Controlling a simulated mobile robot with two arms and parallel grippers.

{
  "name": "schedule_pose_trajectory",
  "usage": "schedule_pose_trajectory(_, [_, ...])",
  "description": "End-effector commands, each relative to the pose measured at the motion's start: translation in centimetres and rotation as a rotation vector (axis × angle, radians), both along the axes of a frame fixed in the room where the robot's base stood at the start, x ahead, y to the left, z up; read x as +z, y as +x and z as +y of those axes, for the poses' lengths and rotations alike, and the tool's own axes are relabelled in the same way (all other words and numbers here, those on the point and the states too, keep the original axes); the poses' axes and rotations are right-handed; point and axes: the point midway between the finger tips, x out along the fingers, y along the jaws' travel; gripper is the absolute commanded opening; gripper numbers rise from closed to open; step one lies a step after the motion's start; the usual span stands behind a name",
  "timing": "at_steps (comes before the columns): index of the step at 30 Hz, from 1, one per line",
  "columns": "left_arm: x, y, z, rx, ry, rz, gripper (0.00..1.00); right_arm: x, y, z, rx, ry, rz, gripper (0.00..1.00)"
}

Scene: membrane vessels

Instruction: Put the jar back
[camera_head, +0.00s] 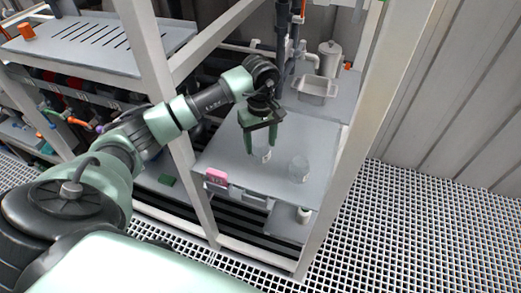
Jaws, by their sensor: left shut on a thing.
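My left gripper (260,140) points down over the grey shelf and is shut on a clear glass jar (262,154). The jar is upright between the fingers, at or just above the shelf surface; I cannot tell whether it touches. A second clear glass jar (299,169) stands on the same shelf (225,155), to the right of the held one and nearer the front edge. My right gripper does not show.
A pink box (217,177) sits at the shelf's front left edge. A metal basin (317,90) and a grey canister (330,58) stand at the back. White frame posts (345,170) flank the shelf. Grating floor (430,230) lies open at the right.

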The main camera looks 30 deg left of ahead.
Motion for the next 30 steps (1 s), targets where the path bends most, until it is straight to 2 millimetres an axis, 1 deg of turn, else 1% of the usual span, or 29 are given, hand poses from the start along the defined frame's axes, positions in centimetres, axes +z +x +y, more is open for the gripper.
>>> schedule_pose_trajectory(5, [-1.2,0.0,-0.1,0.000,-0.001,0.001,0.10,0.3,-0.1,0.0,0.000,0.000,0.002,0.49])
schedule_pose_trajectory(12, [-4.5,-0.1,-0.1,0.000,-0.001,0.002,0.10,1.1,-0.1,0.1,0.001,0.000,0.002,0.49])
schedule_pose_trajectory(14, [-4.8,0.0,-0.1,-0.001,-0.001,-0.001,0.10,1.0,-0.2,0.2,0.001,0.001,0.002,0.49])
schedule_pose_trajectory(20, [-4.8,0.0,0.0,-0.001,0.000,-0.002,0.10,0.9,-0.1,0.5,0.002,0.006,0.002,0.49])
schedule_pose_trajectory(24, [-5.3,0.0,0.0,-0.001,0.001,-0.003,0.10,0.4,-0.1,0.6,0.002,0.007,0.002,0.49])
schedule_pose_trajectory(25, [-5.1,0.0,0.0,-0.001,0.000,-0.002,0.62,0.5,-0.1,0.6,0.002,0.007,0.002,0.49])
schedule_pose_trajectory(27, [-5.1,0.0,0.0,-0.001,0.000,-0.002,0.78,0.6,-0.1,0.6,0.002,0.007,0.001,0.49])
schedule_pose_trajectory(30, [-5.1,0.0,0.0,-0.001,0.000,-0.002,0.78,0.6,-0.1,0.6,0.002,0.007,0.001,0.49])
